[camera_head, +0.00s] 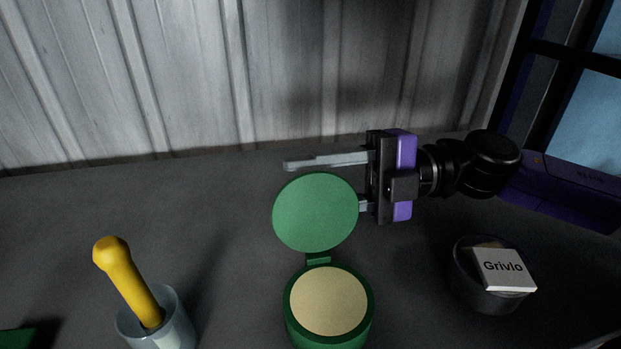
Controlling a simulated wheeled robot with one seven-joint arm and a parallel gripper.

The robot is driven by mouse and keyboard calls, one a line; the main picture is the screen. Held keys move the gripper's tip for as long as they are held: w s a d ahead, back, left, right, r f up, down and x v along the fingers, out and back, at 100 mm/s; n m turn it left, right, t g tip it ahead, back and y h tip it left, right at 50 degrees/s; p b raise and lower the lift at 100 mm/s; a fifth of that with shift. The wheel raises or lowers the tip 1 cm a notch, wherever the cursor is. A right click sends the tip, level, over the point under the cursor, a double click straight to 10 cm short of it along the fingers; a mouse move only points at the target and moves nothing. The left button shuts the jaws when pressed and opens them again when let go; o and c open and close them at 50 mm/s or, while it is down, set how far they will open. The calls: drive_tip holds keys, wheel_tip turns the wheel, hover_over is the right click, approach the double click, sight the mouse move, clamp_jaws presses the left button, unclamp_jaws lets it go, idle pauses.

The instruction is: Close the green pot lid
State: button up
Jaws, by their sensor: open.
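The green pot (293,334) stands at the bottom middle of the head view, with a pale tan surface (328,300) filling its top. Its round green lid (315,212) is open, raised on a hinge (318,261) at the pot's far side. My gripper (322,182) comes in from the right and is open. One finger shows above and behind the lid's top edge; the other is mostly hidden behind the lid's right side. Whether either finger touches the lid I cannot tell.
A glass cup (172,337) with a yellow pestle-like stick (128,280) stands at left. A dark bowl (480,298) holding a white box marked "Grivlo" (503,269) stands at right. A green edge (14,340) shows bottom left. A corrugated wall (200,75) rises behind the grey surface.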

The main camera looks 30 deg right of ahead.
clamp_jaws()
drive_tip(key=shift+f, duration=0.1)
idle(1.2)
